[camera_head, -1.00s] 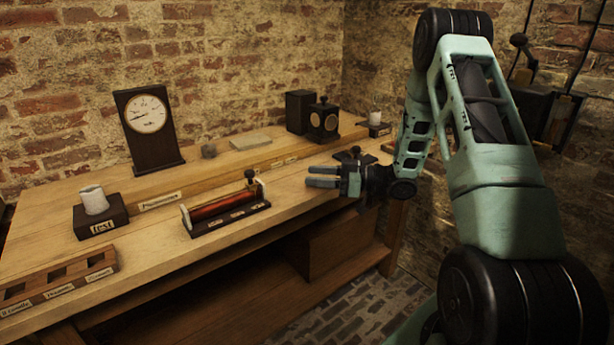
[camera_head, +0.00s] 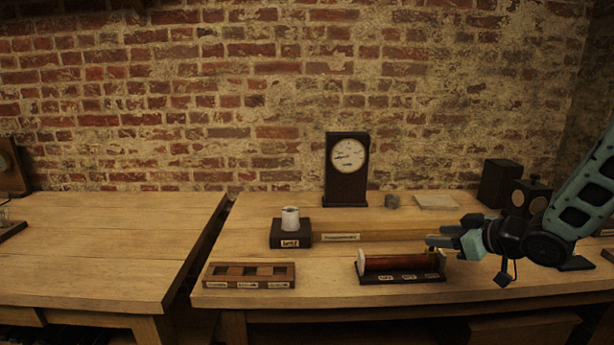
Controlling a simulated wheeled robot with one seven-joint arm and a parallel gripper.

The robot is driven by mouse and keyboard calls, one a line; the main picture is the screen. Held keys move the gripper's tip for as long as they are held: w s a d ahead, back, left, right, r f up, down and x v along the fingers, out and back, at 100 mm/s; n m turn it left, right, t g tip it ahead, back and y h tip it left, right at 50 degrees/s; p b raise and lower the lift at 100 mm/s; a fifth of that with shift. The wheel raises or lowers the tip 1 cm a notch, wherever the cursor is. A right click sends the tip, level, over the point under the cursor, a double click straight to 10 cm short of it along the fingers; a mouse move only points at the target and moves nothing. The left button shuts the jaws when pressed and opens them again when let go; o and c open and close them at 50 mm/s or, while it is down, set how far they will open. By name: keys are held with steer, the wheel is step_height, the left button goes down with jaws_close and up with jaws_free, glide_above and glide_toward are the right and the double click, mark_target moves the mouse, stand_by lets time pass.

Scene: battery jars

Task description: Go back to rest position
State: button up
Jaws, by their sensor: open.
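My gripper (camera_head: 432,246) is at the right of the view, at the end of my arm, which comes in from the right edge. Its fingers point left and are apart, with nothing seen between them. It shows above and by the right end of a dark stand with a red-brown cylinder (camera_head: 396,262) on the bench. I cannot tell whether it touches the stand. Part of the stand's right end is hidden behind the gripper.
A white jar (camera_head: 290,218) stands on a dark labelled block (camera_head: 290,240). A slotted wooden rack (camera_head: 249,275) is at the front left. A clock (camera_head: 347,168) and dark boxes (camera_head: 497,182) stand at the back. A gap separates the left bench (camera_head: 90,240), which is largely clear.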

steer(key=s+a+r+g+h+p, duration=0.1)
steer(key=s+a+r+g+h, duration=0.15)
steer(key=s+a, duration=0.45)
steer(key=s+a+r+g+h+p, duration=0.2)
steer(key=s+a+g, duration=0.1)
steer(key=s+a, duration=0.4)
steer(key=s+a+r+g, duration=0.1)
steer(key=s+g, duration=0.1)
steer(key=s, duration=0.9)
steer(key=s+a+r+g+h+p, duration=0.1)
steer(key=s+a+g, duration=0.1)
steer(key=s, duration=0.9)
steer(key=shift+a+r+g, duration=0.2)
steer(key=shift+r+g, duration=0.1)
steer(key=shift+g, duration=0.45)
steer(key=shift+h, duration=0.25)
